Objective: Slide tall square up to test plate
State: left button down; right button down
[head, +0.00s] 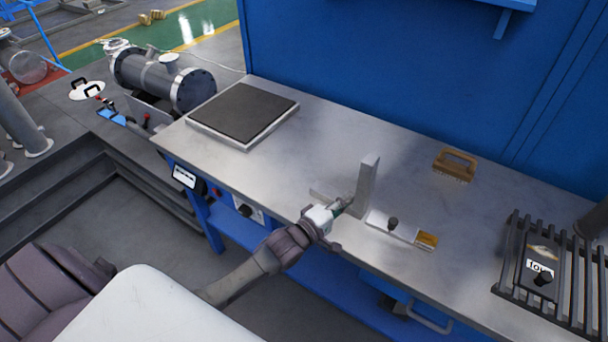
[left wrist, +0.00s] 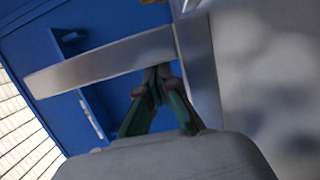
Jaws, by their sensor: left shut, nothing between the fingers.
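The tall square (head: 368,180), a pale metal upright, stands on the steel bench near its front edge. A low pale bar shows left of its foot, partly behind my gripper. My left gripper (head: 345,207) is shut and empty, with its tips close against the square's lower part; I cannot tell if they touch. In the left wrist view its green-sided fingers (left wrist: 160,72) come together by a long metal bar of the square (left wrist: 105,62). A dark square plate with a light rim (head: 243,112), which looks like the test plate, lies at the bench's far left. My right gripper is not in view.
A flat strip with a black knob (head: 393,224) and a small yellow block (head: 427,240) lie right of the square. A wooden brush (head: 455,165) lies further back, and a slatted black rack (head: 550,275) stands far right. The bench between square and dark plate is clear.

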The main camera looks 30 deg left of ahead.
pick_arm(q)
jog(key=shift+d+f, duration=0.1)
jog(key=shift+d, duration=0.3)
jog(key=shift+f, duration=0.1)
jog(key=shift+s+d, duration=0.1)
jog(key=shift+s, duration=0.1)
jog(key=shift+s+a, duration=0.2)
jog(key=shift+s, duration=0.1)
jog(key=v, duration=1.1)
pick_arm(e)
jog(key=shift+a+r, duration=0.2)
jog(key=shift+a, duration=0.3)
pick_arm(q)
jog(key=shift+s+d, duration=0.1)
jog(key=shift+d, duration=0.05)
